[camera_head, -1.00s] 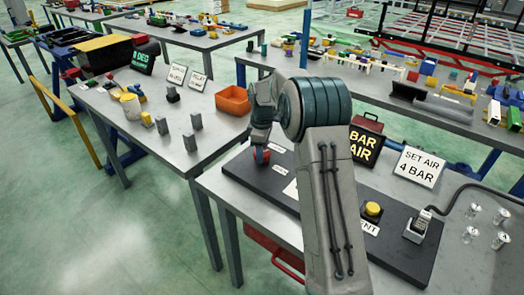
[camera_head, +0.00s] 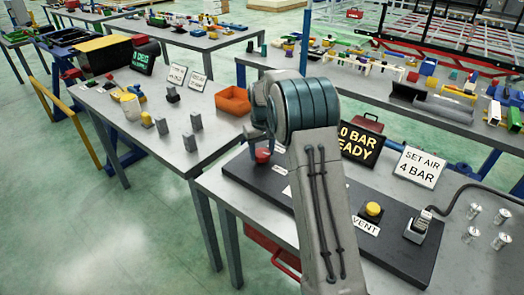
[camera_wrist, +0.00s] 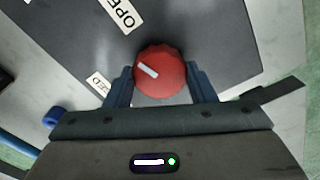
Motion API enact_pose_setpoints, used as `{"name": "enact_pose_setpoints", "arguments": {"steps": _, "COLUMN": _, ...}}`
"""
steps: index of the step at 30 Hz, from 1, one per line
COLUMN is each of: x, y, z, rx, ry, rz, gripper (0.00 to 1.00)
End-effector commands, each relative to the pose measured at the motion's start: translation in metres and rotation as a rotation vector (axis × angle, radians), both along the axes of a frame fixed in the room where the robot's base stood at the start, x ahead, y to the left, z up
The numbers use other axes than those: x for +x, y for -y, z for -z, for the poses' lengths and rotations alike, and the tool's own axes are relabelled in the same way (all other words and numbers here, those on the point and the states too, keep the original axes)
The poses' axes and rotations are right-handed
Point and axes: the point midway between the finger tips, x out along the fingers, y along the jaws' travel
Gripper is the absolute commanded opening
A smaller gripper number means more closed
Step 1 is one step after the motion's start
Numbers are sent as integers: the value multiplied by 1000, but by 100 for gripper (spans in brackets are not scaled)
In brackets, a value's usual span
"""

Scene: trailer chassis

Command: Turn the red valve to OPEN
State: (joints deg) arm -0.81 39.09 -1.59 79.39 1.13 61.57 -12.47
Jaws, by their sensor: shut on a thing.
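The red valve (camera_wrist: 170,82) is a round ribbed knob on a dark panel (camera_wrist: 60,40), between the two blue fingers of my gripper (camera_wrist: 161,78). The fingers are shut on its sides. Its white mark points to the upper left in the wrist view, between the OPEN label (camera_wrist: 118,12) at the top and a partly hidden label ending in "SED" (camera_wrist: 98,83) at the left. In the head view the valve (camera_head: 262,156) shows at the panel's left end, below my gripper, whose fingers are mostly hidden by my arm.
A black display (camera_head: 359,144) behind the panel reads partly "0 BAR" and "EADY", its left side hidden by my arm. A sign (camera_head: 417,167) says "SET AIR 4 BAR". A yellow button (camera_head: 373,209) and a plug block (camera_head: 417,227) sit right. An orange bin (camera_head: 233,101) stands on the left table.

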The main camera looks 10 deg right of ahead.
Motion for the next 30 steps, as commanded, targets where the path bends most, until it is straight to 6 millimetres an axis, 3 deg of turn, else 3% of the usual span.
{"name": "enact_pose_setpoints", "arguments": {"steps": 12, "x": 1, "y": 0, "z": -1, "rx": 0, "ry": 3, "rz": 242, "gripper": 27}}
{"name": "enact_pose_setpoints", "arguments": {"steps": 30, "x": 1, "y": 0, "z": -1, "rx": 1, "ry": 4, "rz": 301, "gripper": 27}}
